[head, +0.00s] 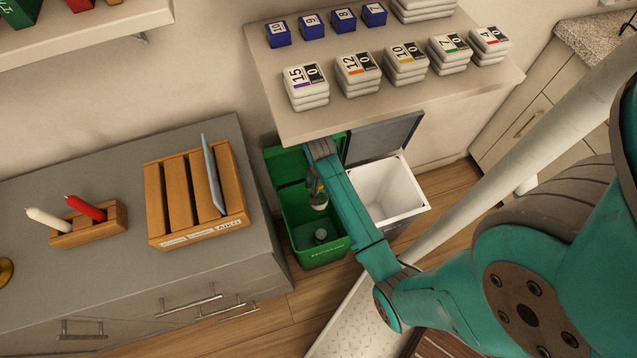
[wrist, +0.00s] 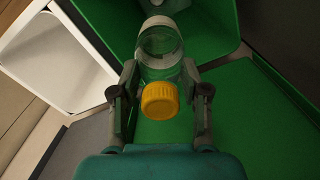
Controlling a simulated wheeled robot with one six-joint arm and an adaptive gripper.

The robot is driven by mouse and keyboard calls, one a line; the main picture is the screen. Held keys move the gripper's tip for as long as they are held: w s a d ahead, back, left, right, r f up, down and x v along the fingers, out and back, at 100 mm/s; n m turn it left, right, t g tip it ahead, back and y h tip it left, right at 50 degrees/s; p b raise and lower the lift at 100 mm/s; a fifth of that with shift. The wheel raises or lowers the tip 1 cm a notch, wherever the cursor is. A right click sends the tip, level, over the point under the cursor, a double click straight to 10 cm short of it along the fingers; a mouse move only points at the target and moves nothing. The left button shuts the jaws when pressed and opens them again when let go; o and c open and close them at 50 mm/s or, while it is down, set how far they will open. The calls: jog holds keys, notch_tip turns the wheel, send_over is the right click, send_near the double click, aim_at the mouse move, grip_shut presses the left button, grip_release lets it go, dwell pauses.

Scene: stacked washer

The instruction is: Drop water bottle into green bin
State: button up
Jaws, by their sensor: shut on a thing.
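The water bottle (wrist: 160,68) is clear with a yellow cap. In the wrist view it is between the two fingers of my gripper (wrist: 160,97), which is shut on it near the cap end. The cap points towards the wrist camera and the body points away into the bin. The green bin (head: 322,256) stands open on the floor, and its green walls also show in the wrist view (wrist: 213,28). In the head view my gripper (head: 318,192) is over the bin's opening, partly hidden by my arm.
A white-lined bin (head: 388,190) with a raised grey lid (head: 384,138) stands right beside it. A small grey object (head: 321,236) lies inside the green bin. A shelf with number blocks (head: 400,95) overhangs behind. A grey cabinet (head: 110,270) is to the left.

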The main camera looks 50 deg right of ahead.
jog(key=shift+f, duration=0.3)
jog(key=o, duration=0.9)
notch_tip(320, 180, up, 12)
jog(key=shift+r, duration=0.1)
jog(key=shift+f, duration=0.2)
dwell(0.3)
